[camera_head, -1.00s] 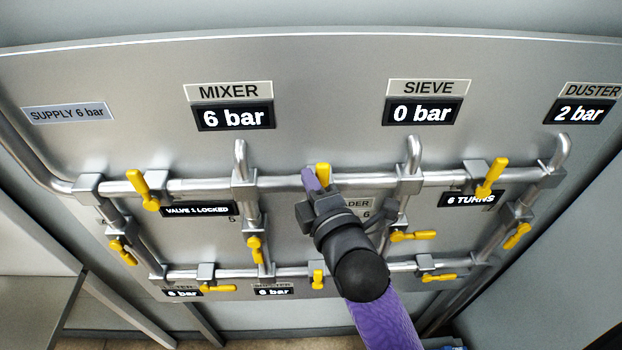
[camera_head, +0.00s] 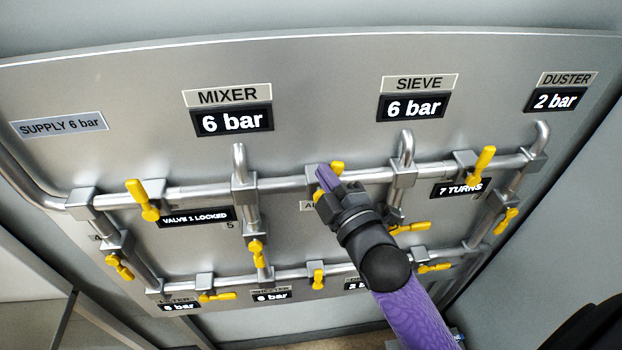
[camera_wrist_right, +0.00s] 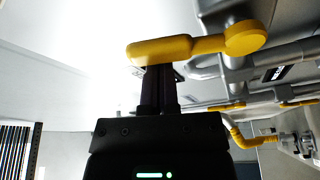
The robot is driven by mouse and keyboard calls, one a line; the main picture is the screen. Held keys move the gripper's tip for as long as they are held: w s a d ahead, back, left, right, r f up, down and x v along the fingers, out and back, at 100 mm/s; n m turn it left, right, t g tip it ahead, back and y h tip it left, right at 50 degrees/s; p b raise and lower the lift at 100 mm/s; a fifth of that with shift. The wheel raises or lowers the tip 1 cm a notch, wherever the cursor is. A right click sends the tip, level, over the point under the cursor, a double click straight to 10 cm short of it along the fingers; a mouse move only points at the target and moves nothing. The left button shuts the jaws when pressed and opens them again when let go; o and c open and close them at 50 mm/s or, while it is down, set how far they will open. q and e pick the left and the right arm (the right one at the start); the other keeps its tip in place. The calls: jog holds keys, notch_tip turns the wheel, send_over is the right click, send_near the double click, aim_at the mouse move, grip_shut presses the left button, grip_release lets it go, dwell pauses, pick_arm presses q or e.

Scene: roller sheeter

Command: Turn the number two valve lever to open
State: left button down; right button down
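The yellow lever (camera_head: 338,167) on the top pipe between the MIXER and SIEVE branches appears to be the number two valve lever; its number is hidden. It is tilted, with yellow showing on both sides of my right gripper (camera_head: 325,180), which covers its middle. In the right wrist view the lever (camera_wrist_right: 190,47) lies crosswise at the tips of my right gripper (camera_wrist_right: 160,72). The purple fingers look close together and seem to touch the lever's handle, not clasp it. The SIEVE display (camera_head: 414,106) reads 6 bar. My left gripper is not in view.
Another upright lever (camera_head: 482,165) is right, by a 7 TURNS display (camera_head: 460,188). Several more levers sit on the lower pipes.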

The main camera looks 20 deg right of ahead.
jog(key=d+f+m+h+b, duration=0.1)
jog(key=d+f+m+h, duration=0.1)
jog(key=m, duration=0.6)
jog(key=s+d+f+m+t+h+b, duration=0.1)
jog(key=d+f+m+h, duration=0.1)
jog(key=m, duration=0.7)
jog(key=shift+s+d+f+h+b, duration=0.3)
jog(key=shift+d+h, duration=0.55)
jog(key=shift+h, duration=0.45)
jog(key=shift+f+m, duration=0.1)
jog(key=shift+m, duration=0.3)
